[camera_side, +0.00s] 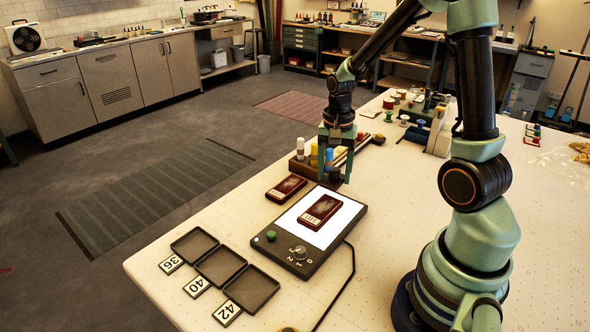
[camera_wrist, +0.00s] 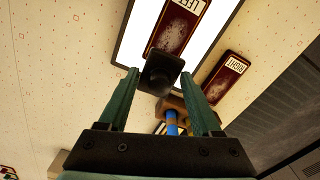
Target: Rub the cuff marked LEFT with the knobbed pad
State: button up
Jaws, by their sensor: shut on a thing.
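The cuff marked LEFT (camera_side: 320,211) is dark red with a pale label and lies on the lit white panel of a black light box (camera_side: 273,245). In the wrist view, its LEFT label shows at the top and the cuff (camera_wrist: 178,30) has a pale mottled patch. My gripper (camera_side: 335,178) is shut on the knobbed pad (camera_wrist: 160,75), a dark square with a round black knob. In the wrist view the pad overlaps the cuff's near end. In the side view my gripper is beyond the cuff, apart from it, near the bottle rack.
The cuff marked RIGHT (camera_side: 286,188) lies on the table beside the light box. A wooden rack (camera_side: 299,172) with bottles stands close to my gripper. Three dark trays (camera_side: 220,264) with number cards lie at the front. A cable (camera_side: 340,288) trails from the light box.

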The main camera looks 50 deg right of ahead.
aim_at(332, 199)
jog(key=shift+f, duration=2)
jog(key=shift+a+f, duration=0.5)
jog(key=shift+a, duration=0.05)
jog(key=shift+c, duration=0.7)
jog(key=shift+a, duration=3.05)
jog(key=shift+d+f, duration=0.1)
jog(key=shift+d, duration=3.5)
jog(key=shift+r, duration=4.1)
